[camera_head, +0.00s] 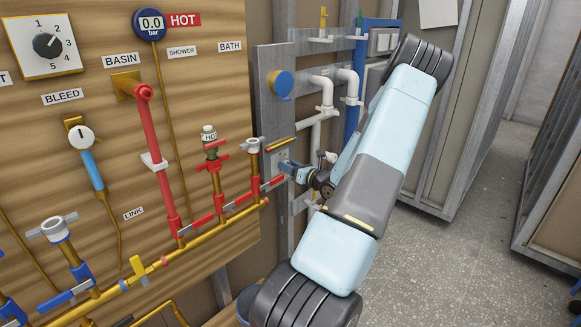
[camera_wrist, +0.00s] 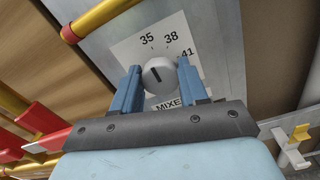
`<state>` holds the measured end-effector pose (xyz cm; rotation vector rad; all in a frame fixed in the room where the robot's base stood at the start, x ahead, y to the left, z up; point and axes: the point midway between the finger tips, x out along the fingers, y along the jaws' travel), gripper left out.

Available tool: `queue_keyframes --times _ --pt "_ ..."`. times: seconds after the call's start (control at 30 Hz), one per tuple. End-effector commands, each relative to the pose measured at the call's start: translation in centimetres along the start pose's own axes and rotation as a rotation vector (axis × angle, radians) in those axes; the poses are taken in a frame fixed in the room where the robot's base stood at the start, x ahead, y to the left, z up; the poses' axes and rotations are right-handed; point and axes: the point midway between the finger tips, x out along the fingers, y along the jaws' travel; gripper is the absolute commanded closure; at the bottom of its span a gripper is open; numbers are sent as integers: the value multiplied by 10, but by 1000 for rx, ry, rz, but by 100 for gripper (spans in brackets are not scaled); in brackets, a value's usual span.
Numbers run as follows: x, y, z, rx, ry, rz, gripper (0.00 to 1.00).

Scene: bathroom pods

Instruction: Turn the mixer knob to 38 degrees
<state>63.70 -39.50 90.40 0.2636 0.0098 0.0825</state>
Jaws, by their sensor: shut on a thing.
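The mixer knob (camera_wrist: 161,75) is a round pale grey knob in the wrist view, on a white dial plate (camera_wrist: 128,48) printed 35, 38 and 41, with a partly covered "MIXE" label below. Its black pointer mark leans up and left, toward the 35 side rather than 38. My gripper (camera_wrist: 160,84) has one blue finger on each side of the knob and is shut on it. In the head view my gripper (camera_head: 290,172) is at the grey metal panel beside the wooden board, and the knob is hidden there.
A brass pipe (camera_wrist: 95,18) runs close to the dial. White and blue pipes (camera_head: 350,90) stand behind the panel. Open grey floor (camera_head: 450,260) lies to the right.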

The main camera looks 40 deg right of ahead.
Motion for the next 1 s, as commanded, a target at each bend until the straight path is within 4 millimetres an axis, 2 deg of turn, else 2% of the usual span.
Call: queue_keyframes --times 0.37,1.0 --pt "-2 -2 0 128 -1 -13 87" --pt "-2 -4 -2 631 -2 -13 87"
